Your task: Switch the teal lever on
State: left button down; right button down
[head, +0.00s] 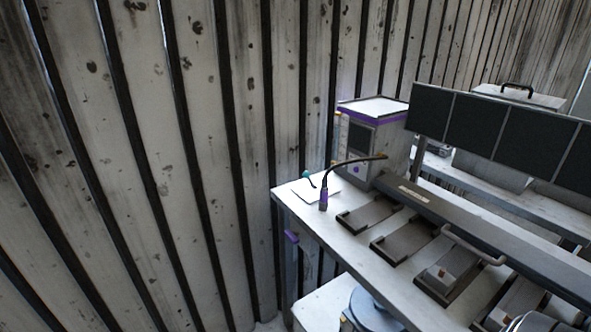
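A small teal ball tip (306,174) shows on a thin dark lever above a white plate (325,188) at the left end of the grey bench. The lever is small, and I cannot tell which position it is in. Neither of my grippers is in the head view.
A gooseneck lamp or microphone (324,196) with a purple base stands right of the lever. A grey box with purple trim (372,140) stands behind it. The bench (345,228) carries several dark trays. A blue-grey stool (372,308) stands in front. Dark panels (490,125) rise at right.

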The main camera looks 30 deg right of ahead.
aim_at(305, 175)
jog(key=z, duration=0.65)
jog(key=i, duration=0.95)
jog(key=z, duration=1.05)
jog(key=i, duration=0.25)
jog(key=z, duration=0.2)
